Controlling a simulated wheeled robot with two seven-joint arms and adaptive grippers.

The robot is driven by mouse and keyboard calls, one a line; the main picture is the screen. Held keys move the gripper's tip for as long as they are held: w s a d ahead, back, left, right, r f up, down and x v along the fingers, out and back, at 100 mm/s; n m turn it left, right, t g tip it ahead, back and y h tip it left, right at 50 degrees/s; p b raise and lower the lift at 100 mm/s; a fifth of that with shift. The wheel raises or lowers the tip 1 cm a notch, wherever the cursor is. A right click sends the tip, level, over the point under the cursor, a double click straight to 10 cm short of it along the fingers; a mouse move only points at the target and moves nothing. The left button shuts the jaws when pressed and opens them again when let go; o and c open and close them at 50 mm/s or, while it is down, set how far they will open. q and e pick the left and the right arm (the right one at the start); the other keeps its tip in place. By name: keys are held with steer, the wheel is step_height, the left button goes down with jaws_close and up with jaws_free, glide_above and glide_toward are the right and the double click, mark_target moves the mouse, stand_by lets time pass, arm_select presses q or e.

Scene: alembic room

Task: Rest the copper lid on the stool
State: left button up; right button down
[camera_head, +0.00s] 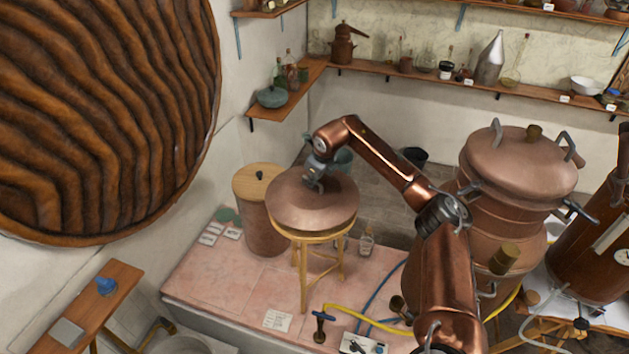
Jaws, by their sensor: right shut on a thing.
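The copper lid (318,212) is a wide, shallow copper dome in the middle of the head view. It lies over the top of the wooden stool (304,262), whose rim and legs show beneath it. The lid looks level and appears to touch the stool, though a small gap cannot be ruled out. My right gripper (315,181) reaches down from above and is shut on the lid near its top centre. The fingertips and the part they hold are mostly hidden. My left gripper is not in view.
A copper drum with a wooden cover (258,184) stands close left of the stool. A large copper still (518,170) stands to the right. A yellow hose (370,314) and papers lie on the pink platform (215,280). Shelves with bottles line the back wall.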

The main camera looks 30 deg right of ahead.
steer(key=shift+w+d, duration=0.1)
steer(key=shift+d+r, duration=0.1)
steer(key=shift+d, duration=0.1)
steer(key=shift+s+d+r, duration=0.1)
steer(key=shift+s+r, duration=0.05)
steer(key=shift+s, duration=0.35)
steer(key=shift+w, duration=0.15)
steer(key=shift+w+a+f, duration=0.3)
steer(key=shift+w+f, duration=0.05)
steer(key=shift+f, duration=0.05)
steer(key=shift+f+b, duration=0.3)
steer(key=shift+f, duration=0.05)
steer(key=shift+w+a+f, duration=0.15)
steer(key=shift+w+f, duration=0.1)
steer(key=shift+w, duration=0.1)
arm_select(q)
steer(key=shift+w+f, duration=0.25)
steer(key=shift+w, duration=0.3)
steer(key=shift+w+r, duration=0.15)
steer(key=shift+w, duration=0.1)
arm_select(e)
steer(key=shift+s+d+r, duration=0.2)
steer(key=shift+r, duration=0.15)
